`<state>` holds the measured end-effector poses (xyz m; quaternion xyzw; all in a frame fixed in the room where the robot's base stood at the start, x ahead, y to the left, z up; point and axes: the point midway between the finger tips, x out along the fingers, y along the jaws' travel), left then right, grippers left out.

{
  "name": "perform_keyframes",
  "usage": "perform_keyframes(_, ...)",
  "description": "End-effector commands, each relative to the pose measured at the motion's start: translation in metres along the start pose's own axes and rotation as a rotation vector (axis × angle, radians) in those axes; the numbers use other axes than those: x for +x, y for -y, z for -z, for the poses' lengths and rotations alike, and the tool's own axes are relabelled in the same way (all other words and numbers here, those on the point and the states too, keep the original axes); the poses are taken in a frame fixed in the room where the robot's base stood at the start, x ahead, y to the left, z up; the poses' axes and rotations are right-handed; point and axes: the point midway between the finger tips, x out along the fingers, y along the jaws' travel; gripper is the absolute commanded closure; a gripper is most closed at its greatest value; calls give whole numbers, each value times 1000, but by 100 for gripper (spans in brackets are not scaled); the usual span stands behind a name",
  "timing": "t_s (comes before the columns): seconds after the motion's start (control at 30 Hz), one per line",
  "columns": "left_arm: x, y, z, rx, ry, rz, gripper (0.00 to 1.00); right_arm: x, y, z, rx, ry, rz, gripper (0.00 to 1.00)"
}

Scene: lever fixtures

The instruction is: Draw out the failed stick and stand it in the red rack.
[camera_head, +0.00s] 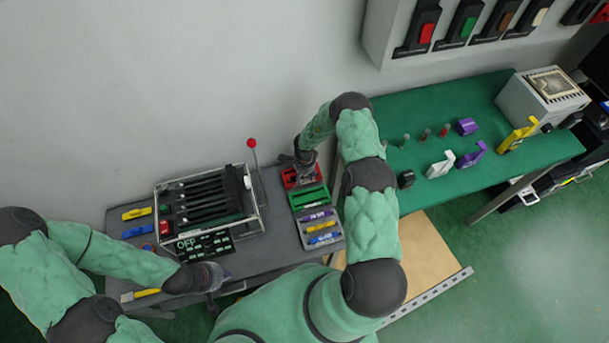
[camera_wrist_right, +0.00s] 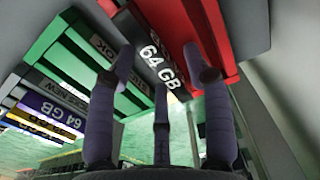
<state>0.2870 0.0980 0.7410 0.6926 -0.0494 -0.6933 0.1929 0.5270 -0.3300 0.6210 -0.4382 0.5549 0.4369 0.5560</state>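The red rack (camera_head: 290,181) stands at the back of the grey table's right end, and its red body shows at the top of the right wrist view (camera_wrist_right: 220,28). My right gripper (camera_head: 305,165) is over it. In the right wrist view, its fingertips (camera_wrist_right: 160,62) close from both sides on a dark stick (camera_wrist_right: 158,58) with a white "64 GB" label. The stick overlaps the red rack's edge there; its lower end is hidden, so I cannot tell how it is seated. My left gripper (camera_head: 218,275) is at the table's front edge, with its fingers unclear.
A clear-walled machine (camera_head: 208,205) with dark slots and a red-knobbed lever (camera_head: 252,145) stands left of the racks. A green rack (camera_head: 309,197) and a grey rack (camera_head: 320,240) with coloured sticks lie in front of the red one. A green bench (camera_head: 440,105) is at right.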

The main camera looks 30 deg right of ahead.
Motion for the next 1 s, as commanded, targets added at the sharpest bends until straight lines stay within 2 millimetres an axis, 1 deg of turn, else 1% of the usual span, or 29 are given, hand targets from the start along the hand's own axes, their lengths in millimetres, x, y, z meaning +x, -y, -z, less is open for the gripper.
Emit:
perform_keyframes(0.2,0,0,0,0,0,0,100,-2,0,0,0,0,0,49)
perform_keyframes(0.33,0,0,0,0,0,0,100,-13,1,0,0,0,2,49)
perform_keyframes(0.47,0,0,0,0,0,0,100,-33,1,0,-1,-1,2,49)
perform_keyframes(0.7,0,0,0,0,0,0,100,-81,1,0,0,-1,3,49)
perform_keyframes(0.8,0,0,0,0,0,0,100,-97,1,0,0,0,2,49)
perform_keyframes(0.9,0,0,0,0,0,0,100,-109,1,0,1,0,1,49)
perform_keyframes(1.0,0,0,0,0,0,0,100,-116,0,0,-1,-1,0,49)
